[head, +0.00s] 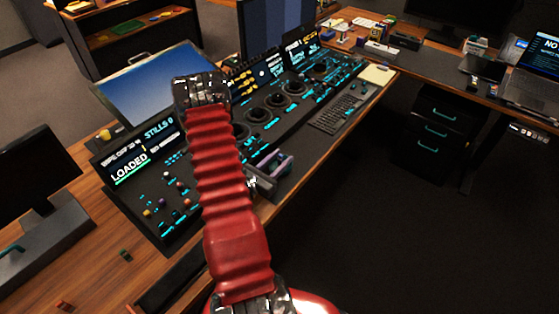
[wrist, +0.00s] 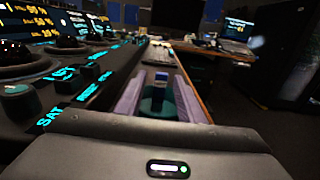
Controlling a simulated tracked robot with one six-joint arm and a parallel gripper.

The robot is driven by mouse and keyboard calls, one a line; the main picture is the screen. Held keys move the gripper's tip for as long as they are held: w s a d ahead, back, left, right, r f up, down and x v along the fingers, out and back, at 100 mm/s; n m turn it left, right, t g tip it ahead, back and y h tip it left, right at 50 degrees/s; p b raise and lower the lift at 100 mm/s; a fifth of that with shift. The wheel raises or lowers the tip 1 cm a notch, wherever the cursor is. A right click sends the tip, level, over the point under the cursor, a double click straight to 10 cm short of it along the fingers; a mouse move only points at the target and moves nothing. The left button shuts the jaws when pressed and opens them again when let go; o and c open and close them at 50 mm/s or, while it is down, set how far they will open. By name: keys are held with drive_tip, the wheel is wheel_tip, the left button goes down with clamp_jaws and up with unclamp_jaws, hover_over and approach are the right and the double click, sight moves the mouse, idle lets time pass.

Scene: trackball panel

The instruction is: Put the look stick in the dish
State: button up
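My gripper (wrist: 160,80) has two purple-grey fingers, standing apart with a gap between them. It also shows in the head view (head: 274,164), low over the front edge of the control panel. A small blue stick with a pale lower part (wrist: 161,79), likely the look stick, shows between the fingers in the wrist view. Dark space shows on either side of it, and neither finger visibly touches it. A round teal dish (wrist: 157,106) lies below and nearer, also between the fingers. The stick appears at or above the dish's far side; whether it rests inside I cannot tell. My arm hides part of this area in the head view.
The black panel (head: 262,125) with knobs and trackballs runs along the left of my gripper. A keyboard (head: 341,108) and a pale pad (head: 377,74) lie farther along the desk.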

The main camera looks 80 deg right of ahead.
sight(280, 156)
drive_tip(key=shift+r, duration=0.1)
drive_tip(key=shift+r, duration=3.4)
